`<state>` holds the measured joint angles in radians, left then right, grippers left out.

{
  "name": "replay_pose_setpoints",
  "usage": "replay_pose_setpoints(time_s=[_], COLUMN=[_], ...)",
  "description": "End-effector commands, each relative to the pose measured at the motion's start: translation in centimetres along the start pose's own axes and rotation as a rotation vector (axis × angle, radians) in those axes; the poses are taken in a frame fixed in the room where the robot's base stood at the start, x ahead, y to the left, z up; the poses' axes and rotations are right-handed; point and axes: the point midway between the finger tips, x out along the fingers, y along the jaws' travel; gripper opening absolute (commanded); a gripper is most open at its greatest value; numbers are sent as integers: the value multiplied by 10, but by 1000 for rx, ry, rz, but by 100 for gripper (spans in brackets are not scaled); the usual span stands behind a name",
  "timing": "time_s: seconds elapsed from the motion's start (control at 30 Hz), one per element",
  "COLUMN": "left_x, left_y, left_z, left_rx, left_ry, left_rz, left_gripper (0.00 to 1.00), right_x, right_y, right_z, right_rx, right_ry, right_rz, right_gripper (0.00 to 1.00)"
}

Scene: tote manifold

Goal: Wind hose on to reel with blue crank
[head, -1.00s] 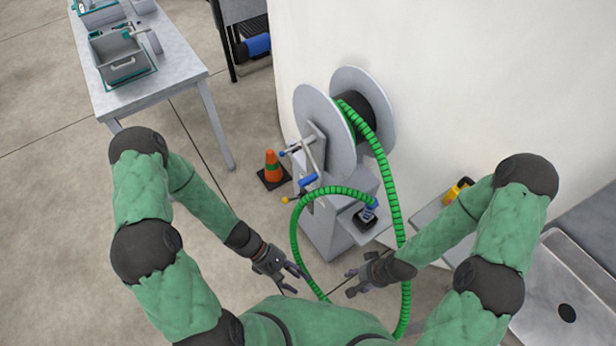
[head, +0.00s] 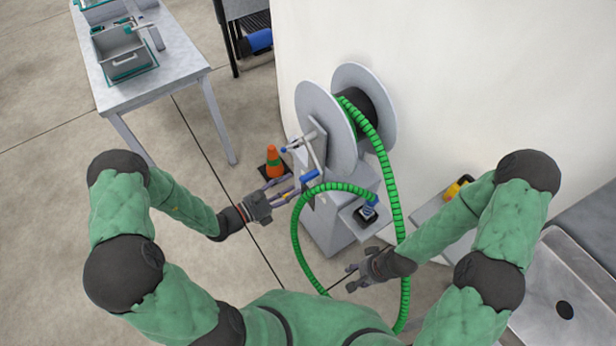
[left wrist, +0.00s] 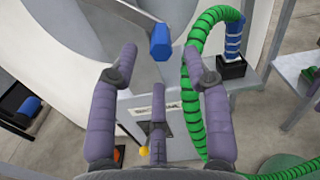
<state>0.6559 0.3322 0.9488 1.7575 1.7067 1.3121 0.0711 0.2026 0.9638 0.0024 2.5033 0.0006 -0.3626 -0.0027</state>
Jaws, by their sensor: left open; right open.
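The reel (head: 322,120) has grey discs and a dark drum, and stands on a grey pedestal (head: 325,229) by the white wall. A green ribbed hose (head: 391,195) hangs from the drum, loops down, and arches back to a blue end (head: 368,206) in a holder. The crank has a blue handle (head: 309,176); the handle also shows in the left wrist view (left wrist: 160,43). My left gripper (head: 285,187) is open just left of the handle, with its fingers pointing at it; nothing is between them. My right gripper (head: 357,278) is open and empty beside the hose's lower run.
An orange cone (head: 274,163) stands on the floor left of the pedestal. A table (head: 178,68) with a grey bin (head: 126,62) is at the back left. A yellow object (head: 458,188) sits on a ledge at the right, near a grey sink (head: 570,290).

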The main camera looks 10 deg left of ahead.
Motion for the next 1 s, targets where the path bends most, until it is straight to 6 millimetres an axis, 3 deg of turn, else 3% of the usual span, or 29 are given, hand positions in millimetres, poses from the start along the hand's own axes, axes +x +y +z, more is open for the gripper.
replay_pose_setpoints(time_s=[0.2, 0.4, 0.87, 0.9, 1.0], left_x=[37, 60, 72, 72, 72], left_y=[-1, -1, -1, -1, -1], left_z=[-2, -2, 0, 0, 0], left_rx=[2, 1, 0, 0, 0], left_ry=[0, 2, 1, 1, 1], left_rz=[-6, -4, -1, -1, -1], left_gripper=[49, 49, 49, 46, 17], right_x=[10, 15, 17, 17, 17], right_y=[4, 5, 6, 6, 6], right_z=[0, 0, -1, -1, -1], right_rx=[0, 0, 0, 0, 0], right_ry=[0, 0, 0, 0, 0], right_rz=[0, 0, 0, 0, 0], right_gripper=[47, 47, 47, 47, 47])
